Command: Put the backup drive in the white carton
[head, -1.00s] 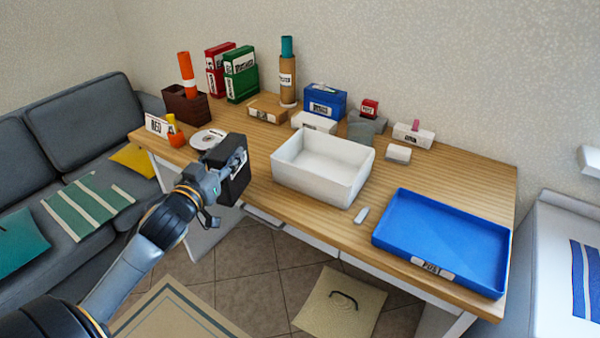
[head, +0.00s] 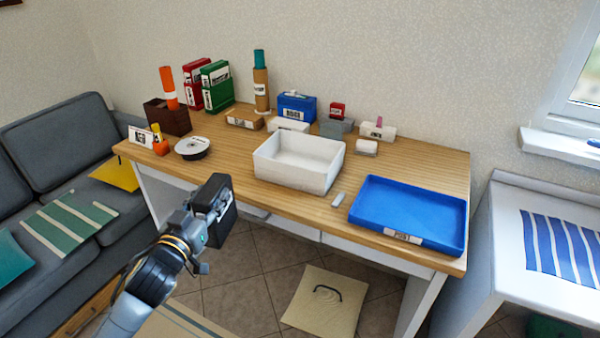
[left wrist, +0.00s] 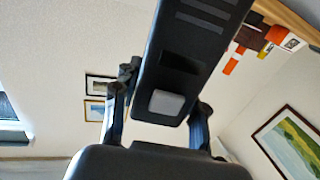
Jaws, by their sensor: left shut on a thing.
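The white carton (head: 318,179) is an open, empty box near the front middle of the wooden desk. My left gripper (head: 205,218) is shut on a black box-shaped thing, the backup drive (head: 224,222), with a pale label. It holds the drive in front of the desk's front edge, to the left of the carton and apart from it. In the left wrist view the drive (left wrist: 187,58) shows as a dark slab with a grey square, between the fingers of the gripper (left wrist: 158,105). My right gripper is not in view.
A blue tray (head: 408,240) lies right of the carton, with a small pale object (head: 338,199) between them. A disc stack (head: 192,147), an orange item (head: 160,145) and a sign (head: 141,137) stand at the left. Binders (head: 216,87) and boxes (head: 297,107) line the back.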

